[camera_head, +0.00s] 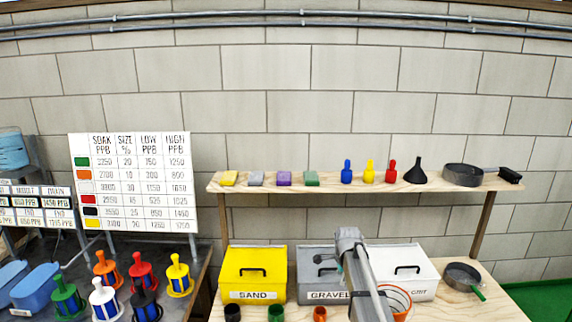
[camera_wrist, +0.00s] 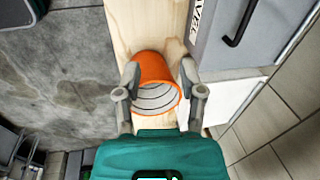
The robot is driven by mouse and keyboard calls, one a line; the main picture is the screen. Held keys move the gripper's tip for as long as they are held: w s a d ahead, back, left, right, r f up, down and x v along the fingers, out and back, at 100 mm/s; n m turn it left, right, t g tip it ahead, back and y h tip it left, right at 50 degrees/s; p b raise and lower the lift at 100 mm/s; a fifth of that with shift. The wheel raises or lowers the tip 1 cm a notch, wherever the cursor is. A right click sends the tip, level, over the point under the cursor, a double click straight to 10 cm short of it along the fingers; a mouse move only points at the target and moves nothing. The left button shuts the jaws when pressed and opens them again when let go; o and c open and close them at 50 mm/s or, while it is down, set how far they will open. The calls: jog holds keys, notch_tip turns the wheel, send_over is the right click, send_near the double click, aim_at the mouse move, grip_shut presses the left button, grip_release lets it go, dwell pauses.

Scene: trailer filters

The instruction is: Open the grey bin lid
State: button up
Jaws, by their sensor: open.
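The grey bin (camera_head: 312,279), labelled GRAVEL, stands on the wooden bench between a yellow bin and a white bin. Its lid (camera_head: 313,256) is down, with a black handle (camera_head: 322,258). My arm crosses in front and hides its right part. In the wrist view the grey bin (camera_wrist: 268,42) is at the upper right, with its black handle (camera_wrist: 241,25) showing. My gripper (camera_wrist: 158,72) is open, its fingers on either side of an orange bucket (camera_wrist: 154,67); I cannot tell whether they touch it. The gripper is apart from the handle.
The yellow SAND bin (camera_head: 252,276) is left and the white GRIT bin (camera_head: 408,276) right. The orange bucket (camera_head: 398,299) is partly behind my arm. Small cups (camera_head: 275,313) and a sieve (camera_head: 462,274) stand on the bench. A shelf (camera_head: 330,187) with sponges, bottles and a funnel hangs above.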

jog(key=s+a+f+n+g+b, duration=0.1)
jog(key=s+f+n+b, duration=0.3)
jog(key=s+n, duration=0.4)
jog(key=s+a+f+n+g+b, duration=0.1)
jog(key=s+f+n+b, duration=0.4)
jog(key=s, duration=1.4)
jog(key=n, duration=0.4)
jog(key=shift+s+f, duration=0.3)
jog(key=shift+f, duration=0.05)
